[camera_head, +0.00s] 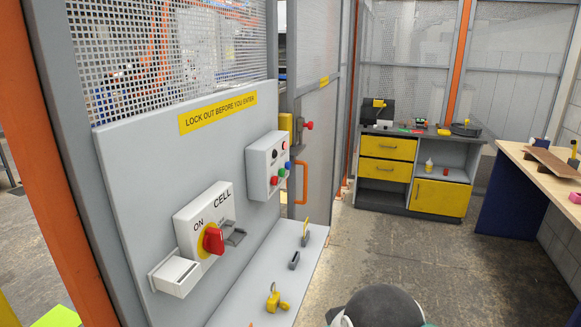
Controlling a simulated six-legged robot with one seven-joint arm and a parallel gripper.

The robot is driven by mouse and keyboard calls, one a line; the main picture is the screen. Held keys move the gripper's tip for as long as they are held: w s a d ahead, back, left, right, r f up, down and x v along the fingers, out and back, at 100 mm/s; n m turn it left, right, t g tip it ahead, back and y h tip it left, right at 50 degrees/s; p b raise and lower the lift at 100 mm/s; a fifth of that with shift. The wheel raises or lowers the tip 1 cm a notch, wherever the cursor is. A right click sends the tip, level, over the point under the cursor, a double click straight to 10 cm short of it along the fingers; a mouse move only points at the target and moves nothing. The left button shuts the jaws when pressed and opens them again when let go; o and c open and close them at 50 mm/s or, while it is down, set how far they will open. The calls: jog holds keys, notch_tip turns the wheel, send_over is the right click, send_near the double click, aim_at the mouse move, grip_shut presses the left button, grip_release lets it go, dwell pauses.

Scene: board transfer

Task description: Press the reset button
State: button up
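A grey-white control box (264,163) is mounted on the grey panel, right of the middle of the panel. Its face carries small coloured buttons: a red button (274,181), a green button (282,173) and a blue button (288,165). Dark parts sit above them. No label on the buttons is readable, so I cannot tell from lettering which is the reset button. A dark rounded part of my own arm shows at the bottom edge, well below and right of the box. My gripper's fingers are not visible.
A switch box (205,218) marked CELL has a red rotary knob (213,240). A shelf (262,262) below holds a yellow padlock (276,298) and small items. A gate with an orange handle (301,182) stands beyond. A workbench and wooden table stand right; floor between is clear.

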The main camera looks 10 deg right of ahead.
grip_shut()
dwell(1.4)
